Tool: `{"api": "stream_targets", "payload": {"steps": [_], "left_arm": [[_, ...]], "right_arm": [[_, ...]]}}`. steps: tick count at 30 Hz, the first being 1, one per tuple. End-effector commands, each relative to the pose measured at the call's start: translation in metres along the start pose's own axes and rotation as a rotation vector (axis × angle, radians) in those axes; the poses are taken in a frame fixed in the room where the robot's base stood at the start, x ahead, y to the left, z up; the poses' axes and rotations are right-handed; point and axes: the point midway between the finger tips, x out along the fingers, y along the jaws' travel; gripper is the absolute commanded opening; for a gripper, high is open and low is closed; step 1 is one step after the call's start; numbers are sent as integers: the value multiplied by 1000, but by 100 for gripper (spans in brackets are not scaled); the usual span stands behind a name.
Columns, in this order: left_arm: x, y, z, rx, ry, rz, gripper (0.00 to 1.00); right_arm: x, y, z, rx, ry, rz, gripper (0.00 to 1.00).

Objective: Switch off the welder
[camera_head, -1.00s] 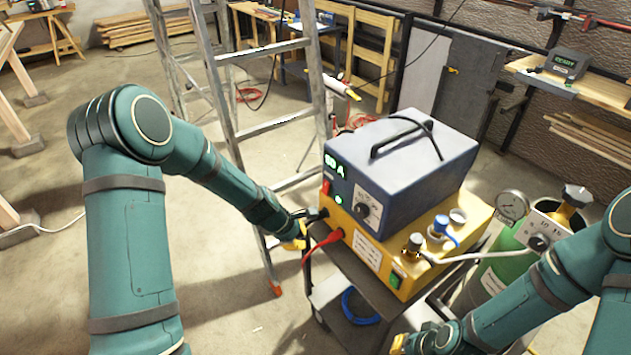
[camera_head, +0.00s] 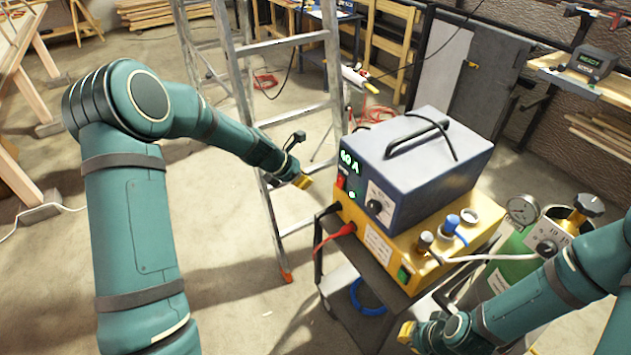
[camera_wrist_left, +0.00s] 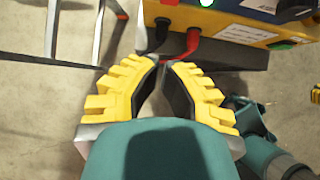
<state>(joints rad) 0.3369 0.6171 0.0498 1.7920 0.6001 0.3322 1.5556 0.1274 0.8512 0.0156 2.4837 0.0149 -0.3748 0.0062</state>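The welder (camera_head: 430,165) is a blue-grey box with a top handle, standing on a yellow unit (camera_head: 455,240). Its green display (camera_head: 349,161) is lit and reads about 60 A. A red switch (camera_head: 341,181) and a glowing green light (camera_head: 351,195) sit below it; a black knob (camera_head: 376,206) is to the right. My left gripper (camera_head: 304,181) is left of the front panel, apart from it. In the left wrist view its yellow fingers (camera_wrist_left: 163,66) have a narrow gap with nothing held. My right gripper (camera_head: 407,333) is low at the front; its opening is unclear.
The units stand on a dark cart (camera_head: 385,280). A red cable (camera_head: 330,236) and a black cable leave the yellow unit near my left gripper. A ladder (camera_head: 262,130) stands behind my left arm. A green gas cylinder (camera_head: 508,265) with gauges is at right.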

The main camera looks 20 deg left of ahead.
Motion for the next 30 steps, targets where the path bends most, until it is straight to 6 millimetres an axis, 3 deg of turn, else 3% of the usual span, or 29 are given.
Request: {"api": "stream_targets", "payload": {"steps": [15,21,30], "left_arm": [[96,-1,2,1,0,-1,0],[113,-1,21,2,0,-1,0],[119,0,28,1,1,0,0]], "right_arm": [[9,4,5,-3,-10,-1,0],[7,3,4,-3,-9,-1,0],[7,3,4,-3,-8,-1,0]]}}
